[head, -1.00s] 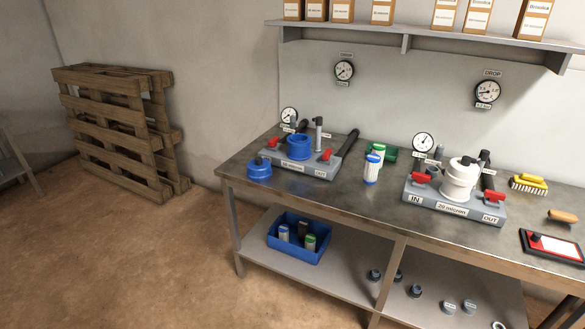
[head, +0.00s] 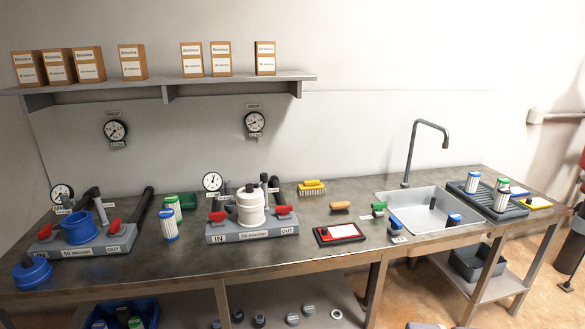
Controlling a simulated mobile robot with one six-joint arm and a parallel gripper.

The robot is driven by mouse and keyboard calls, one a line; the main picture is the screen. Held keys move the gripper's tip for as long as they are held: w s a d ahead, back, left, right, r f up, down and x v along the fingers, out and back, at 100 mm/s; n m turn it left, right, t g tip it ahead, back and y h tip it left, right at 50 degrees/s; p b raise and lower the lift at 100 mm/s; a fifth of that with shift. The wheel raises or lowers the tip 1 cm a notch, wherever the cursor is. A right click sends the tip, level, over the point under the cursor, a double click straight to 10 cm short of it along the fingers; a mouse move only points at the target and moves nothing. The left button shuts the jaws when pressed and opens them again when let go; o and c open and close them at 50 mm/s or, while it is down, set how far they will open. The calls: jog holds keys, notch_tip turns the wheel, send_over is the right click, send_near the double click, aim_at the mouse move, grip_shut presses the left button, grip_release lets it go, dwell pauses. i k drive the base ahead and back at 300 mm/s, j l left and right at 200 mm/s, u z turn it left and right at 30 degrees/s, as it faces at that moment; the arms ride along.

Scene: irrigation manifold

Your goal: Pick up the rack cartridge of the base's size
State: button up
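A dark rack tray (head: 462,189) stands right of the sink. A white cartridge with a blue top (head: 473,182) and a white cartridge with a green top (head: 502,195) stand on it; their size marks are too small to read. The left base (head: 70,245) has an open blue housing (head: 80,228) and a label that seems to read 50 micron. The right base (head: 250,234) carries a closed white housing (head: 251,206); its label reads 20 micron. My gripper is not in view.
A blue-topped cartridge (head: 168,226) and a green-topped one stand between the bases. A blue cap (head: 31,272) lies at the left front.

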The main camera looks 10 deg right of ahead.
aim_at(473, 178)
jog(key=i+l+u, duration=0.1)
jog(key=l, duration=0.8)
jog(key=i+l, duration=0.25)
jog(key=l, duration=0.7)
jog(key=i+l+u, duration=0.15)
jog(key=l, duration=0.75)
jog(key=i+l, duration=0.1)
jog(key=l, duration=0.85)
jog(key=i+l+u, duration=0.15)
jog(key=l, duration=0.75)
jog(key=i+l, duration=0.1)
jog(key=l, duration=0.45)
jog(key=i+l, duration=0.1)
jog(key=l, duration=0.45)
jog(key=i+l+u, duration=0.1)
jog(key=l, duration=0.45)
